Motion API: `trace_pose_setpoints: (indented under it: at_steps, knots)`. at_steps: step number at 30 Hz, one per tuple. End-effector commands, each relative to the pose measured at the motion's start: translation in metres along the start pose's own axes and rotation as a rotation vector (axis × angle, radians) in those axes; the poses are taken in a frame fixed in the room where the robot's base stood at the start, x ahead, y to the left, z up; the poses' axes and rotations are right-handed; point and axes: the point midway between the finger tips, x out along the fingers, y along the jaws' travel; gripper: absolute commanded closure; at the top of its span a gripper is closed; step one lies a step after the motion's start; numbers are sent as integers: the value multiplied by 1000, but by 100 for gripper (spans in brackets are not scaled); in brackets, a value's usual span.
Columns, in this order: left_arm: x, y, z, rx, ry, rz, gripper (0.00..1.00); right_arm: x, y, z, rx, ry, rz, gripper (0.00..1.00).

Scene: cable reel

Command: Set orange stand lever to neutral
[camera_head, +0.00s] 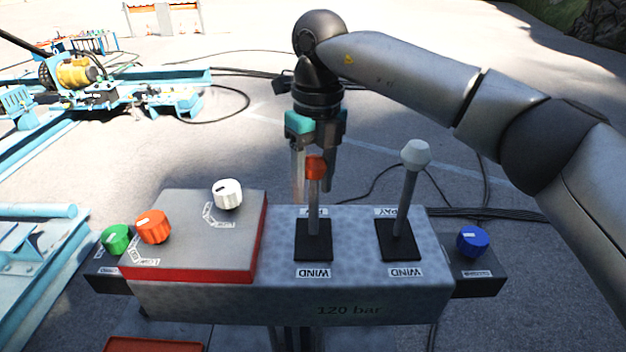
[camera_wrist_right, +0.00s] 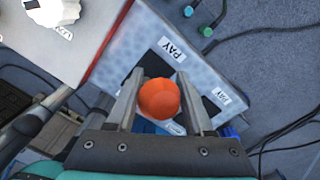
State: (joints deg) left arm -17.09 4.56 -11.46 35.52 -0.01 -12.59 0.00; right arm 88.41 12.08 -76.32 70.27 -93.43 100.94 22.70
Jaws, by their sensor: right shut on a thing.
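The orange-knobbed stand lever (camera_head: 314,205) rises from a black slot plate between a far label and a near "WIND" label. It looks roughly upright; its exact lean is hard to tell. My right gripper (camera_head: 313,190) comes down from above at its knob. In the right wrist view the orange knob (camera_wrist_right: 159,98) sits between the two fingers of my right gripper (camera_wrist_right: 160,92), which is shut on it. My left gripper is in neither view.
A white-knobbed lever (camera_head: 409,185) stands to the right on the same grey console (camera_head: 200,297). White (camera_head: 228,194), orange (camera_head: 153,227), green (camera_head: 116,239) and blue (camera_head: 472,241) dials sit around it. Blue machinery stands at the left.

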Motion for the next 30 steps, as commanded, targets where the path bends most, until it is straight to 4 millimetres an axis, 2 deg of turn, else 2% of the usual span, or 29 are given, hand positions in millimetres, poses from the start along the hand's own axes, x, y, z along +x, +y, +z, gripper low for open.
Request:
trace_pose_setpoints:
  at_steps: [2,10,26,30]
  knots:
    - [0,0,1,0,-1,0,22,0,0,0,-1,-1,0,68]
    - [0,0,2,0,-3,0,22,0,0,0,-1,-1,0,99]
    - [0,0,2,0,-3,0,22,-1,0,1,-1,-3,0,100]
    - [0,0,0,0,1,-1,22,-2,-5,11,0,-22,-11,100]
